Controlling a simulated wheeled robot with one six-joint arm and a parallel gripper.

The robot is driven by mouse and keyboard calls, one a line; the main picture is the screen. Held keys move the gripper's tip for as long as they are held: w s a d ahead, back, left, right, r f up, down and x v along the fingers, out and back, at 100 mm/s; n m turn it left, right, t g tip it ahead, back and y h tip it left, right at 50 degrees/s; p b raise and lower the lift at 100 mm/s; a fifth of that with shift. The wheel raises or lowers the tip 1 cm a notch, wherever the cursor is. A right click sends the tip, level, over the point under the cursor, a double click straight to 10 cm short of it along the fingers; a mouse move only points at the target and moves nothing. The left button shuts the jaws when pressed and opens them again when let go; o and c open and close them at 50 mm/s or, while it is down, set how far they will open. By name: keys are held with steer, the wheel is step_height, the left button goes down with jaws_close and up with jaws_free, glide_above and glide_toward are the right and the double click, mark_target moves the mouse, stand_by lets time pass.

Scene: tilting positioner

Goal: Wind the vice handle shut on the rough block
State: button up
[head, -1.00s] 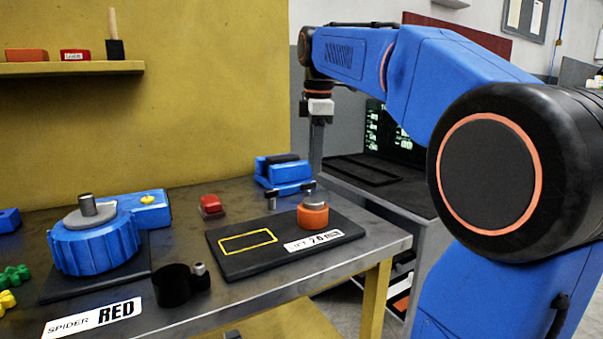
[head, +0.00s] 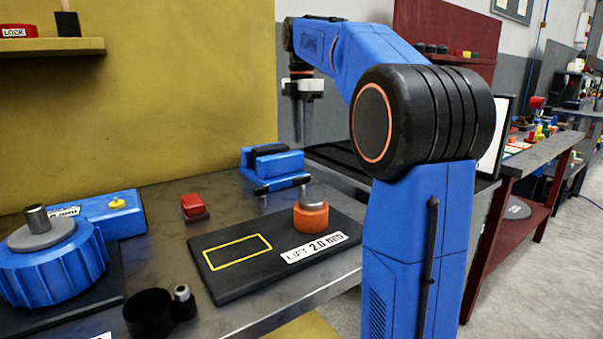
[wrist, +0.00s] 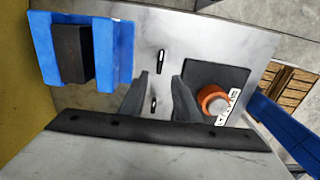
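The blue vice (head: 275,170) stands at the back right of the bench. In the wrist view the vice (wrist: 112,55) has the dark rough block (wrist: 70,52) between its two blue jaws; whether both jaws touch it I cannot tell. The handle seems to be the piece with dark ends (head: 262,190) at the vice's near side; in the wrist view two short dark-and-silver pieces (wrist: 160,60) show there, apart from each other. My gripper (head: 303,138) hangs fingers-down above and right of the vice. In the wrist view my gripper (wrist: 157,88) is open and empty.
A dark plate with a yellow outline (head: 225,284) lies in front, bearing an orange cylinder with a grey top (head: 311,217). A red box (head: 193,206), a blue ribbed device (head: 52,268) and a black cup (head: 149,314) stand leftward. The yellow wall (head: 180,110) rises behind.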

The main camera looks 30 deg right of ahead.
mark_target(302, 187)
step_height(302, 187, down, 12)
steer(key=shift+r, duration=0.2)
stand_by(0.4)
jaws_close()
